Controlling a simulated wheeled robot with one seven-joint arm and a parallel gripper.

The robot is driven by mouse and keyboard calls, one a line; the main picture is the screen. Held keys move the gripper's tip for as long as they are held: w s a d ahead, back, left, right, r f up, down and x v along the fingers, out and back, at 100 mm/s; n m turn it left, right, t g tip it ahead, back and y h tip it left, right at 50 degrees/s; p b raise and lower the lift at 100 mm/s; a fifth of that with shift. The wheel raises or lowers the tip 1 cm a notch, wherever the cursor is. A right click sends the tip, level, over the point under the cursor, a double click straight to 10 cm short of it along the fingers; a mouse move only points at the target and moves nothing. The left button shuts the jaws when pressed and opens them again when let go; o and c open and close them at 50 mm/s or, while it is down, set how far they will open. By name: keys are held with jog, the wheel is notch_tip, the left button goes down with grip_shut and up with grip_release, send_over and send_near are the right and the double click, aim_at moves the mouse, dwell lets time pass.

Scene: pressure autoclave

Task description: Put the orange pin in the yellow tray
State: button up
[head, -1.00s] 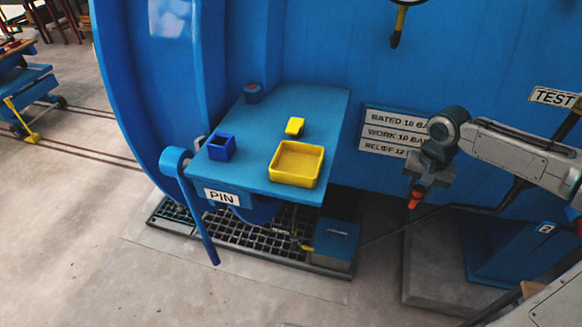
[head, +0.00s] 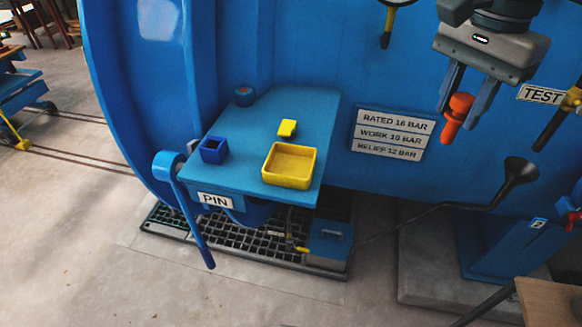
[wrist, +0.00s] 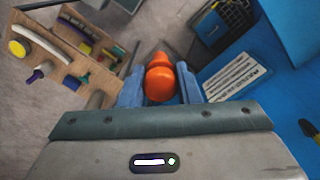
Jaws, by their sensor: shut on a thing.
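The orange pin (head: 456,115) is held between the fingers of my gripper (head: 464,97), hanging down in front of the blue vessel wall at the upper right of the head view. In the wrist view the orange pin (wrist: 160,80) shows between the two blue-grey fingers of my gripper (wrist: 160,92). The yellow tray (head: 290,165) sits empty on the blue shelf (head: 242,178), left of and lower in the picture than my gripper. The gripper is well apart from the tray.
A blue lever (head: 195,225) hangs at the shelf's left. A black-ended lever (head: 517,172) rises at the right, below my gripper.

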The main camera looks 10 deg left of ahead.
jog(key=s+a, duration=0.2)
jog(key=a, duration=0.9)
jog(key=shift+w+a+f+p, duration=0.4)
jog(key=shift+w+a+f, duration=0.25)
jog(key=shift+a+f, duration=1.3)
jog(key=shift+w+a+f+p, duration=0.45)
jog(key=shift+w+a+f, duration=0.2)
jog(key=shift+a+f, duration=1.35)
jog(key=shift+w+a+f+p, duration=0.4)
jog(key=shift+w+a+f, duration=0.25)
jog(key=shift+a+f, duration=1.3)
jog(key=shift+a+r, duration=0.2)
jog(key=shift+f, duration=0.15)
jog(key=o, duration=1)
notch_tip(320, 180, up, 12)
jog(key=shift+r, duration=0.25)
